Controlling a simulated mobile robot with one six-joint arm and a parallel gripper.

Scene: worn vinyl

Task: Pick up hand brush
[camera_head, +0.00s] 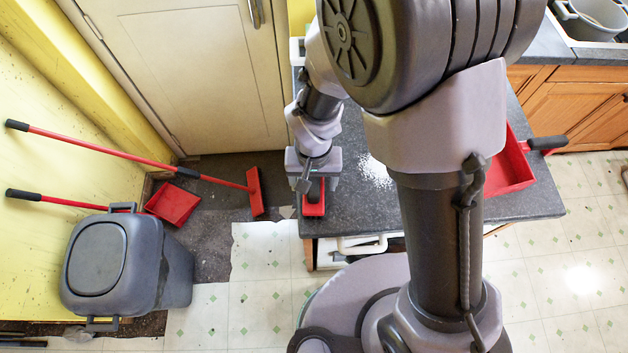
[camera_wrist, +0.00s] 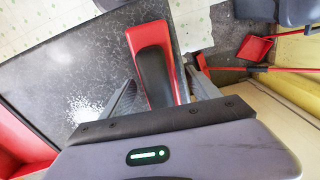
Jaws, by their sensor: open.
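The hand brush has a red body and a black grip. It lies on the dark speckled worktop near its front left corner, where its red end (camera_head: 314,208) shows below my gripper (camera_head: 313,182). In the wrist view the hand brush (camera_wrist: 151,65) lies lengthwise between the two fingers of my gripper (camera_wrist: 160,92). The fingers are open, one on each side of the black grip. The near end of the brush is hidden behind my gripper body. I cannot tell whether either finger touches it.
A red dustpan (camera_head: 508,168) with a black handle lies on the worktop's right side, beyond my arm. White grains (camera_head: 374,172) are scattered mid-worktop.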

